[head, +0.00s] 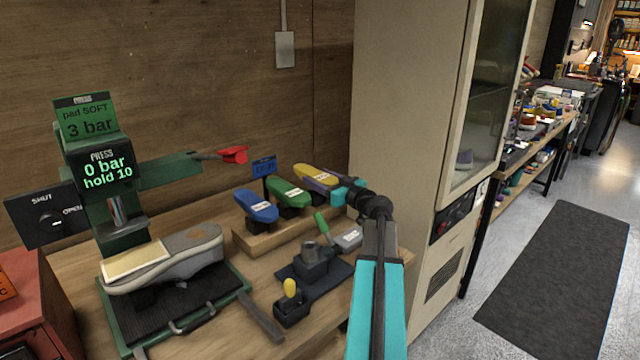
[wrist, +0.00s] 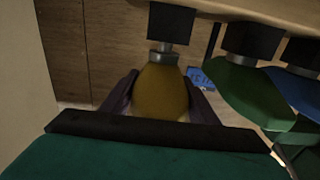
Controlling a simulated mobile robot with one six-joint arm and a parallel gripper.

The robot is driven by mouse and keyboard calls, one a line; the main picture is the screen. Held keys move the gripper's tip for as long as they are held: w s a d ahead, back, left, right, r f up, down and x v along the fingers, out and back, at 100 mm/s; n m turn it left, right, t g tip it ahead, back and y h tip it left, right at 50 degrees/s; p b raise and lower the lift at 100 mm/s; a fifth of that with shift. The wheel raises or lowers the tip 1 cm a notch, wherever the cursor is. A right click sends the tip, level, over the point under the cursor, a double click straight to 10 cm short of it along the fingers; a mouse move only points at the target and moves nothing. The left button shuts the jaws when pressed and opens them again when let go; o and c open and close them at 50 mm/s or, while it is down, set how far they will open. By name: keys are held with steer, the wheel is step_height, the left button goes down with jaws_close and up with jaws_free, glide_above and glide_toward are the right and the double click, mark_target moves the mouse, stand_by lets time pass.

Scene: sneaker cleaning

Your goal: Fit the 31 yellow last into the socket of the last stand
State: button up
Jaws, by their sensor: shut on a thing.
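The yellow last (head: 316,175) is at the right end of a row of lasts on a wooden rack. My gripper (head: 322,185) is shut on it, with dark fingers on both sides. In the wrist view the yellow last (wrist: 162,92) lies between the fingers, and its grey neck still meets a black block of the rack. The last stand (head: 311,262) is a dark block with a raised grey socket on a dark base, standing on the bench in front of the rack. The yellow last's label is too small to read.
A blue last (head: 256,205) and a green last (head: 288,192) stand left of the yellow one on the rack (head: 262,240). A green-handled tool (head: 321,224) lies behind the stand. A press (head: 120,225) with a grey sneaker (head: 165,258) is left. A tall cabinet (head: 405,110) stands close right.

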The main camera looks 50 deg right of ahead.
steer(key=shift+r+b, duration=0.4)
steer(key=shift+r, duration=3.85)
steer(key=shift+s, duration=0.1)
